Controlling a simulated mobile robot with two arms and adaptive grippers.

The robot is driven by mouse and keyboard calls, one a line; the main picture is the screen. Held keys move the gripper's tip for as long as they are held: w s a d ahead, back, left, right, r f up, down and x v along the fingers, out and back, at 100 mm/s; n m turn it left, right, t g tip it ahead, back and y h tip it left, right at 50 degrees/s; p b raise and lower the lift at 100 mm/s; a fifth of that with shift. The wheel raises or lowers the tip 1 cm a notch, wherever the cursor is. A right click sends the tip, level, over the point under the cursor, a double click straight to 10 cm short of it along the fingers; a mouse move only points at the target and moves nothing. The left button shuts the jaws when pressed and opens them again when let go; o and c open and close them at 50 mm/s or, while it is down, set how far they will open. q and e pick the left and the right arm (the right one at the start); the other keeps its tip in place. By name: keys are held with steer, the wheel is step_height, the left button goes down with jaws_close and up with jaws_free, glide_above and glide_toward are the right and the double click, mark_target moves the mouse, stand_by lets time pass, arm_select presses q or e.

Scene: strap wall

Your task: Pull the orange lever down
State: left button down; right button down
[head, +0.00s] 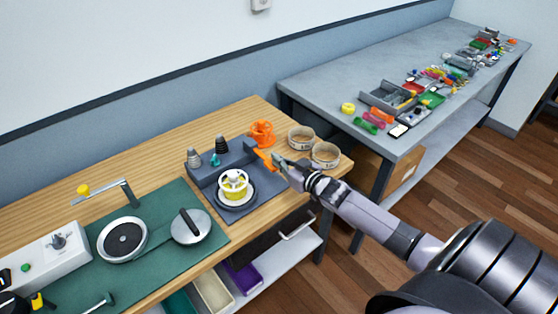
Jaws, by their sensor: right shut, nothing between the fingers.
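The orange lever (264,158) slants from the back right of a dark grey base plate (268,189) on the wooden bench. My right gripper (279,161) is shut with nothing between its fingers. Its tips are right at the lower right end of the lever and partly hide it; I cannot tell whether they touch. My left gripper is out of view.
A yellow-and-white wheel (233,184) stands on the plate's front. Behind the lever is an orange part (262,134); two round tins (326,154) stand to the right. A green mat (165,262) holds a round pan-like disc (190,228). A grey table (300,87) stands behind.

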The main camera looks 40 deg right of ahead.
steer(key=shift+s+f+t+b, duration=0.1)
steer(key=shift+f+t+b, duration=1.1)
steer(key=shift+b, duration=1.35)
steer(key=shift+s+f+t+b, duration=0.1)
steer(key=shift+f+t+b, duration=0.6)
steer(key=shift+f+b, duration=1.35)
steer(key=shift+b, duration=0.95)
steer(key=shift+f, duration=0.15)
